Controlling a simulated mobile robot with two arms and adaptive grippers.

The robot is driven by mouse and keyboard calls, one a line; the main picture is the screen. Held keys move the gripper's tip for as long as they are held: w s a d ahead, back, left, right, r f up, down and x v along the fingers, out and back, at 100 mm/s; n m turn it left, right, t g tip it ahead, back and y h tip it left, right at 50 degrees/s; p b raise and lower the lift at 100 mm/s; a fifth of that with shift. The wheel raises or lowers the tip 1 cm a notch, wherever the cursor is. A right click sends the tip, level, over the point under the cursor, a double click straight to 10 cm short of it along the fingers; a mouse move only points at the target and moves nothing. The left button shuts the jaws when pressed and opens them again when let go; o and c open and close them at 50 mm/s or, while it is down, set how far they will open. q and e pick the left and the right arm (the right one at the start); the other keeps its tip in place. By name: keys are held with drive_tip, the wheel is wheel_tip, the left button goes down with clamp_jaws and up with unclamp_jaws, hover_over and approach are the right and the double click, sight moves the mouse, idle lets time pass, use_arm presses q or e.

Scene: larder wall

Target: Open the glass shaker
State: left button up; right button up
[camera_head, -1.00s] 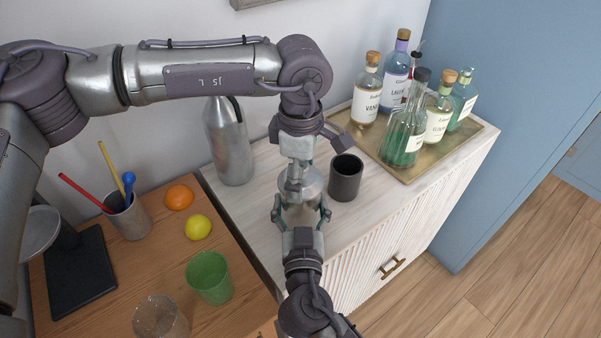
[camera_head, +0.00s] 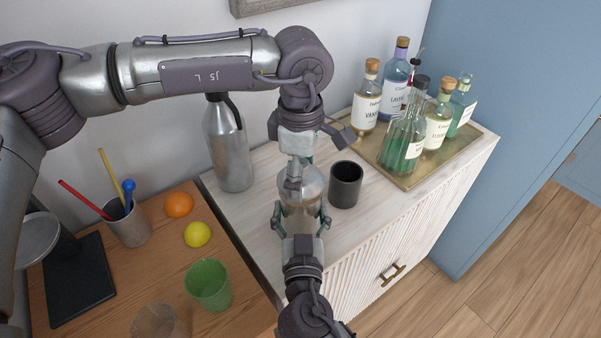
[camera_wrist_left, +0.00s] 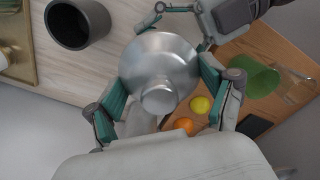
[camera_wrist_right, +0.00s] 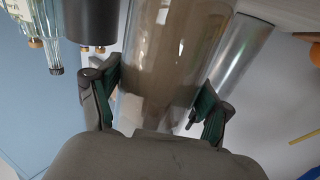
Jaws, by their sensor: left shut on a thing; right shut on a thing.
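The glass shaker's clear body (camera_head: 301,211) stands on the pale cabinet top and also fills the middle of the right wrist view (camera_wrist_right: 165,55). Its silver metal lid (camera_head: 314,184) is domed with a small round cap, seen from above in the left wrist view (camera_wrist_left: 158,62). My left gripper (camera_head: 297,178) comes down from above and is shut on the lid; its fingers (camera_wrist_left: 160,88) lie on either side. My right gripper (camera_head: 300,222) reaches in from the front and is shut around the glass body. Whether lid and body are apart is hidden by the grippers.
A dark cup (camera_head: 346,185) stands close to the right of the shaker. A steel bottle (camera_head: 228,150) is behind left. Several bottles stand on a brass tray (camera_head: 408,181). A wooden surface (camera_head: 245,318) at left holds a green glass (camera_head: 208,286), lemon (camera_head: 197,235) and orange (camera_head: 179,204).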

use_arm(q)
drive_tip(key=shift+r, duration=2)
use_arm(e)
drive_tip(key=o, duration=1.6)
drive_tip(key=shift+s, duration=0.1)
